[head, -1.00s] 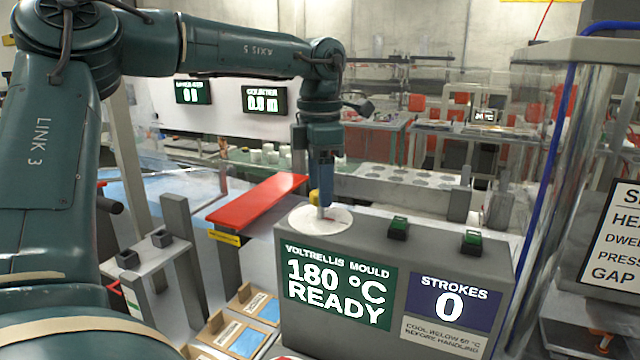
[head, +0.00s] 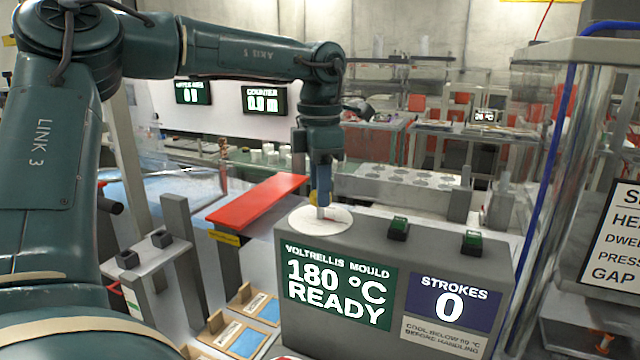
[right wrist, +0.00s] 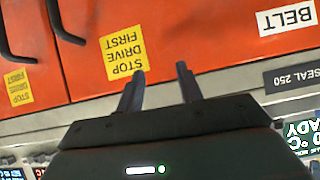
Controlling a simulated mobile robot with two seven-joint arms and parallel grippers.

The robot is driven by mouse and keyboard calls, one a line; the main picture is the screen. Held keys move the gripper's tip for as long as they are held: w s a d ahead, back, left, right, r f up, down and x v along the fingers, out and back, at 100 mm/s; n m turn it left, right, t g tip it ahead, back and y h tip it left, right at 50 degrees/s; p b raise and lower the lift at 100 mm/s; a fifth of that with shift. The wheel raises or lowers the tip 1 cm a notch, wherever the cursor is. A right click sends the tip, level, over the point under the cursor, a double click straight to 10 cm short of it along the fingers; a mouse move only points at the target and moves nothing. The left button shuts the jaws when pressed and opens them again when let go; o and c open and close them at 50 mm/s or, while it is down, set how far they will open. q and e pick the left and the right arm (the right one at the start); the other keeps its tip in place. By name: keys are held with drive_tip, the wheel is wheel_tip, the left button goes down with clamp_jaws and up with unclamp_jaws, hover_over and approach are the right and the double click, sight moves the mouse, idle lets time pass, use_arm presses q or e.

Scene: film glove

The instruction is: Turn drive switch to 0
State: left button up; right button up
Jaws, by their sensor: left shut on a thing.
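The drive switch appears to be the knob on a white round dial plate (head: 301,222), on top of the grey console (head: 450,251) in the head view. My left gripper (head: 322,207) points straight down over the dial and is shut on the knob. The fingers hide most of the knob, and I cannot read any marks on the dial. In the right wrist view my right gripper (right wrist: 160,74) is open and empty. Its fingers stand apart in front of an orange-red surface (right wrist: 210,40) with yellow "STOP DRIVE FIRST" labels (right wrist: 124,47).
The console front reads "180 °C READY" and "STROKES 0". A red flat bar (head: 258,199) lies just left of the dial. A clear-walled cabinet with a blue tube (head: 545,190) stands at the right.

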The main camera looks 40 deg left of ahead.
use_arm(q)
drive_tip(key=shift+n, duration=0.4)
drive_tip(key=n, duration=0.3)
drive_tip(key=shift+n, duration=0.3)
drive_tip(key=n, duration=0.4)
drive_tip(key=shift+r+n+b, duration=0.1)
drive_tip(key=shift+n+b, duration=0.2)
drive_tip(key=shift+b, duration=0.05)
drive_tip(key=n, duration=0.4)
drive_tip(key=shift+n, duration=2.5)
drive_tip(key=o, duration=1)
drive_tip(key=shift+c, duration=0.2)
